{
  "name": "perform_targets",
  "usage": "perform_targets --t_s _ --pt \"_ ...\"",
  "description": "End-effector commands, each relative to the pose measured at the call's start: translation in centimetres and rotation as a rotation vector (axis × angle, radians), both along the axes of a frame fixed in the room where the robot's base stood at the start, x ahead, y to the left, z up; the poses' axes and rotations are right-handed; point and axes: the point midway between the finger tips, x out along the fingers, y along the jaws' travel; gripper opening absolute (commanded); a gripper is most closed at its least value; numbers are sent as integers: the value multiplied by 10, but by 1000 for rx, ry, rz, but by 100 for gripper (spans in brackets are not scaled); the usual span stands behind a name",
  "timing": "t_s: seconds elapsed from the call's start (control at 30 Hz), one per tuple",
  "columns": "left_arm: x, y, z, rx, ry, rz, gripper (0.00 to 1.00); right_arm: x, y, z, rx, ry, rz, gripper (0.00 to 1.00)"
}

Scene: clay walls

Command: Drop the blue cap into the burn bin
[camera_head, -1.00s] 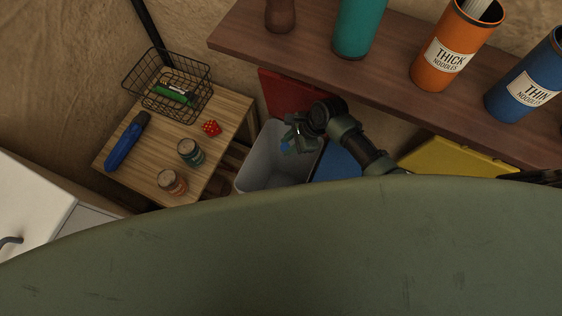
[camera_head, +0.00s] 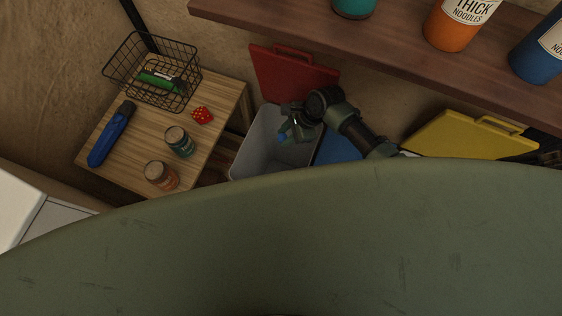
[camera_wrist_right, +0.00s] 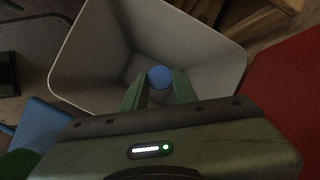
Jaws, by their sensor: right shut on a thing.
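The blue cap (camera_wrist_right: 160,77) shows in the right wrist view as a small round blue thing at the tips of my right gripper (camera_wrist_right: 160,88), which is shut on it. In the head view the cap (camera_head: 283,138) is a small blue patch at my right gripper (camera_head: 287,131). A grey, open-topped bin (camera_head: 252,160) stands below the gripper; the right wrist view shows its inside (camera_wrist_right: 105,60) around and beneath the cap. The cap is held over the bin's opening. No label shows on the bin. My left gripper is not in view.
A wooden table (camera_head: 137,143) left of the bin holds a wire basket (camera_head: 150,72), blue flashlight-like object (camera_head: 111,135), red die (camera_head: 202,115) and two jars (camera_head: 179,141). Red (camera_head: 290,75), blue (camera_head: 337,146) and yellow (camera_head: 470,137) panels stand nearby. A shelf (camera_head: 400,50) overhangs behind.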

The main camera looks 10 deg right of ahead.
Motion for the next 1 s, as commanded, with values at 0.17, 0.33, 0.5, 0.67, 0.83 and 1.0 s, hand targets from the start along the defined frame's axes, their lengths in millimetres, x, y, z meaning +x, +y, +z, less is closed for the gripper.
perform_targets --t_s 0.17,0.33,0.5,0.67,0.83,1.0 --pt "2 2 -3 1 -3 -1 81 0 0 -2 0 -1 1 0" --pt "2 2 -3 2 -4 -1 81 0 0 -2 0 -1 0 36" --pt "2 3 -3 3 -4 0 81 0 0 -2 1 -1 0 53" --pt "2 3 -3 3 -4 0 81 0 0 -2 1 0 0 53" --pt "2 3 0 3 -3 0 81 0 -4 8 1 -3 -1 53" --pt "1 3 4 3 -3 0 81 -4 -15 34 0 -3 -1 53"
